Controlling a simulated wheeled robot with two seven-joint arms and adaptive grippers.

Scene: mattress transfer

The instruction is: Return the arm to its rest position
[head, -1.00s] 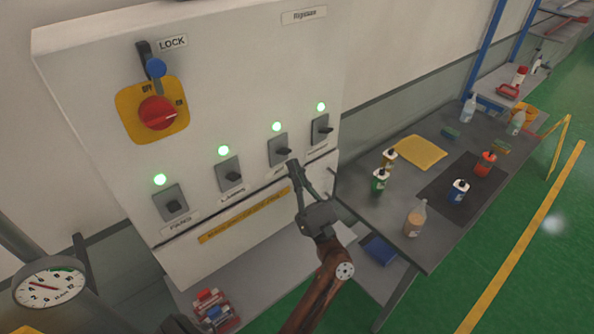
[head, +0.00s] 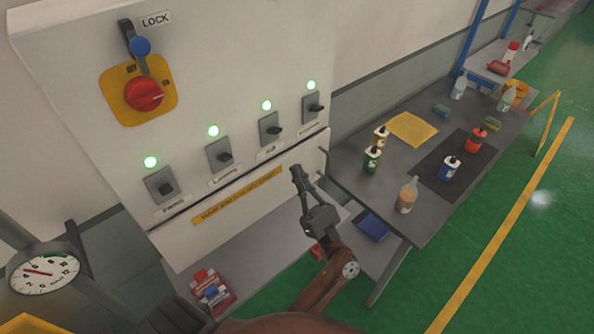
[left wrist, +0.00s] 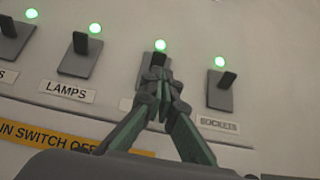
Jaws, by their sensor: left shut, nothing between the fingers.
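My left gripper (head: 298,176) is shut and empty in the head view, in front of the lower part of the white switch cabinet (head: 232,60), below the third and fourth switches. In the left wrist view the shut fingers (left wrist: 165,92) cover most of the third switch. The arm reaches up from the bottom of the head view. The cabinet carries a row of grey switches, such as the leftmost one (head: 161,186), each with a lit green lamp above it. My right gripper is not in view.
A red rotary knob (head: 144,94) on a yellow plate sits at the cabinet's upper left, by a blue-ended lock. A grey table (head: 345,160) with bottles and a yellow cloth (head: 412,129) stands right of the arm. A gauge (head: 45,274) is at lower left. Green floor lies right.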

